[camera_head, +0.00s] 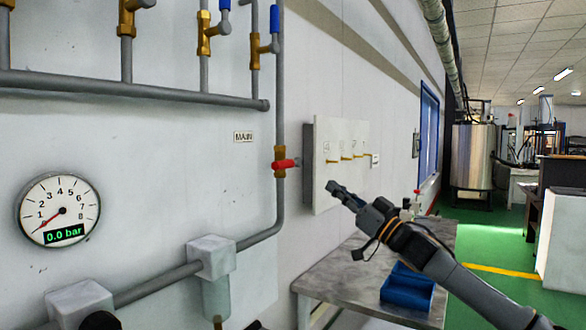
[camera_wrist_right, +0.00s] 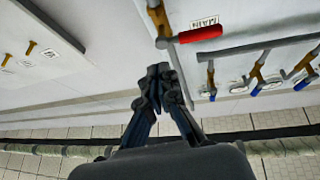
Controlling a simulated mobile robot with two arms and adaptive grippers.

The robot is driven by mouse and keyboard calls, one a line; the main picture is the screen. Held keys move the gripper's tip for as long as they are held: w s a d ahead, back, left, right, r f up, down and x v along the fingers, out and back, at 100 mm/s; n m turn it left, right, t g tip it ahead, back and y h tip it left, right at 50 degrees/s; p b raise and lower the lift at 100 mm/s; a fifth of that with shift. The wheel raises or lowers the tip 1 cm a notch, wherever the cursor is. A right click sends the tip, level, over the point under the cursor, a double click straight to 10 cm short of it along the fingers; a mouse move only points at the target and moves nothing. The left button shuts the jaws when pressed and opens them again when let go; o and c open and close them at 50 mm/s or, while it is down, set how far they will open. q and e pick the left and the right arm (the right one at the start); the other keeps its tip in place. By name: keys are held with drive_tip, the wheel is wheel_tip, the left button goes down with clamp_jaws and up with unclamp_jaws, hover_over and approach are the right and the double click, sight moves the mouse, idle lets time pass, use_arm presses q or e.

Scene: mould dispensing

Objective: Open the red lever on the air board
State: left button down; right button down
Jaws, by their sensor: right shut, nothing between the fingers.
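The red lever (camera_head: 286,163) sits on a brass valve (camera_head: 279,155) on the vertical grey pipe, beside the MAIN label (camera_head: 243,137). In the head view it points sideways to the right, across the pipe. My right gripper (camera_head: 331,186) is to the right of the lever and a little lower in the picture, apart from it, shut and empty. In the right wrist view the red lever (camera_wrist_right: 200,33) lies beyond the shut fingertips (camera_wrist_right: 160,98). The pressure gauge (camera_head: 59,209) on the air board (camera_head: 150,150) reads 0.0 bar. My left gripper is not clearly in view.
A white panel (camera_head: 340,135) with several brass hooks stands on the wall behind my right gripper. A grey bench (camera_head: 355,275) with a blue bin (camera_head: 408,285) is below. Several blue-handled valves (camera_head: 275,18) line the upper pipe.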

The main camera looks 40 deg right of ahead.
drive_tip(key=s+a+r+n+y, duration=0.2)
drive_tip(key=a+r+y, duration=0.1)
drive_tip(key=a+r, duration=0.2)
drive_tip(key=shift+s+r+y, duration=0.25)
drive_tip(key=shift+r+y, duration=0.15)
drive_tip(key=shift+r, duration=0.05)
drive_tip(key=shift+d, duration=0.1)
wheel_tip(320, 180, up, 6)
drive_tip(key=f+p, duration=0.1)
drive_tip(key=p, duration=1)
hover_over(287, 164)
drive_tip(key=s, duration=0.3)
drive_tip(key=f, duration=0.1)
drive_tip(key=w+f, duration=0.1)
drive_tip(key=f, duration=0.2)
drive_tip(key=shift+w+d, duration=0.15)
drive_tip(key=shift+d, duration=0.1)
